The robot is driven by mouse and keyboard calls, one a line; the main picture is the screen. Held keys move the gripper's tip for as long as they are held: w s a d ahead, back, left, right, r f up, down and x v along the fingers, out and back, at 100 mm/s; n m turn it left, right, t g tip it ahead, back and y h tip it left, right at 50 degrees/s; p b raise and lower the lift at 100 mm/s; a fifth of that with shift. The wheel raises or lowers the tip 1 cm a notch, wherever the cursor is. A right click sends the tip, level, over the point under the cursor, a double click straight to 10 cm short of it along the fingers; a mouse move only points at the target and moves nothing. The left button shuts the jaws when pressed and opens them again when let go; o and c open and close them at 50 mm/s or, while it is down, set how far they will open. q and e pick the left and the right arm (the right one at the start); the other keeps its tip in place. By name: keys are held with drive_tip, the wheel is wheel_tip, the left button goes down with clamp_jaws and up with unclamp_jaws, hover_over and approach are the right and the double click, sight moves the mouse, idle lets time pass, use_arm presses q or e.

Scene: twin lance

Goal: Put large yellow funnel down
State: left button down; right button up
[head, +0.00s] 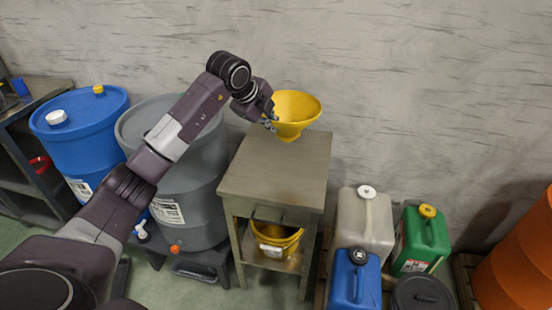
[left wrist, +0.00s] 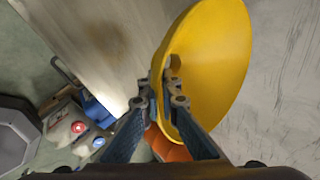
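The large yellow funnel (head: 296,109) is at the back of the small grey-brown table (head: 270,172), its wide mouth facing up in the head view. My left gripper (head: 270,118) reaches it from the left, at the side of the cone. In the left wrist view the funnel (left wrist: 222,75) fills the upper right, and the fingers of my left gripper (left wrist: 167,98) are closed together at its edge, holding it. I cannot tell whether the spout touches the table top (left wrist: 100,50). My right gripper is not in view.
A yellow bucket (head: 276,238) stands on the table's lower shelf. A grey barrel (head: 190,195) and a blue barrel (head: 80,130) stand left. White (head: 365,222), green (head: 422,242) and blue (head: 354,280) canisters stand right. The front of the table top is clear.

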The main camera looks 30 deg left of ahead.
use_arm(q)
wheel_tip(320, 180, down, 14)
drive_tip(key=shift+w+r+p, duration=0.1)
drive_tip(key=shift+r+p, duration=0.05)
drive_tip(key=shift+p, duration=0.5)
drive_tip(key=c, duration=2.2)
unclamp_jaws()
drive_tip(key=shift+o, duration=0.2)
drive_tip(key=d+b+v, duration=0.1)
drive_tip(key=v, duration=1.1)
drive_tip(key=shift+a, duration=0.45)
